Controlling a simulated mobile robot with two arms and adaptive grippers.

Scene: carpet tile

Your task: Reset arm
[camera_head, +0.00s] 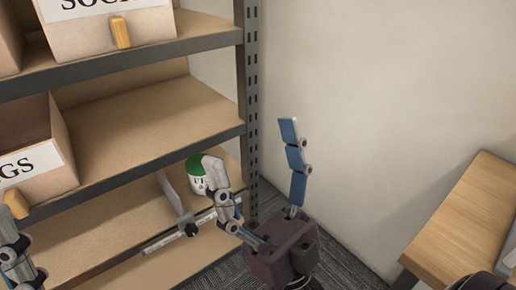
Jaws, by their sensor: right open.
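My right gripper (250,145) is in the lower middle of the head view, its fingers pointing up and spread wide apart. It is open, and I see nothing held between the fingers. Its left finger overlaps a white container with a green lid (195,175) in the picture; I cannot tell whether they touch. Only a finger part of my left gripper (15,262) shows at the lower left edge; the rest is out of frame.
A metal-framed shelf (120,68) with wooden boards stands at the left. It holds a bin with a partly cut label (105,25) and a bin marked "GS" (45,155). A wooden table (465,215) is at the right. A bare wall (370,90) lies behind.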

